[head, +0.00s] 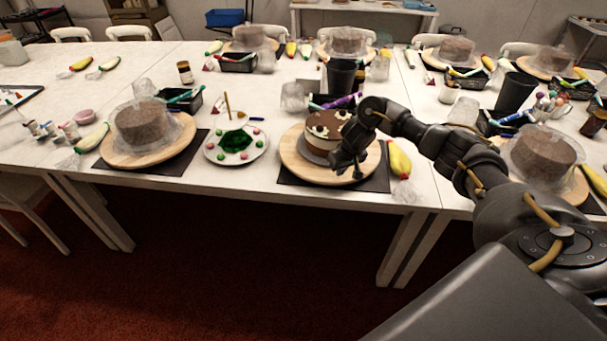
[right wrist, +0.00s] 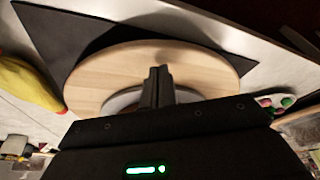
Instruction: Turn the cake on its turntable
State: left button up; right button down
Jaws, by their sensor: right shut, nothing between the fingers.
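A brown and white decorated cake (head: 323,131) stands on a round wooden turntable (head: 298,165) on a dark mat near the table's front edge. My right gripper (head: 346,170) is shut and empty, over the front right part of the turntable beside the cake. In the right wrist view its closed fingers (right wrist: 158,85) lie over the wooden turntable (right wrist: 110,70); whether they touch it, I cannot tell. The cake is partly hidden behind my gripper in the head view. My left gripper does not show.
A plate with green icing and small colored balls (head: 250,155) is left of the turntable. A yellow piping bag (head: 398,160) lies to the right. A black cup (head: 341,77) stands behind. Another cake under plastic wrap (head: 143,122) is further left. The front table edge is close.

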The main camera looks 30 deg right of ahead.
aim_at(368, 165)
jog(key=shift+f, duration=0.2)
jog(key=shift+f, duration=0.3)
jog(key=shift+d+r, duration=0.1)
jog(key=shift+d, duration=0.15)
jog(key=d, duration=0.2)
jog(key=s+d, duration=0.1)
jog(key=d, duration=0.2)
jog(key=shift+s+d+p, duration=0.2)
jog(key=shift+d+p, duration=0.1)
jog(key=shift+d, duration=0.1)
jog(key=d, duration=0.1)
jog(key=d+b, duration=0.1)
jog(key=d, duration=0.3)
jog(key=shift+w+f+b, duration=0.2)
jog(key=shift+w+b, duration=0.15)
jog(key=shift+w, duration=0.05)
jog(key=shift+w+d+r, duration=0.1)
jog(key=shift+d, duration=0.45)
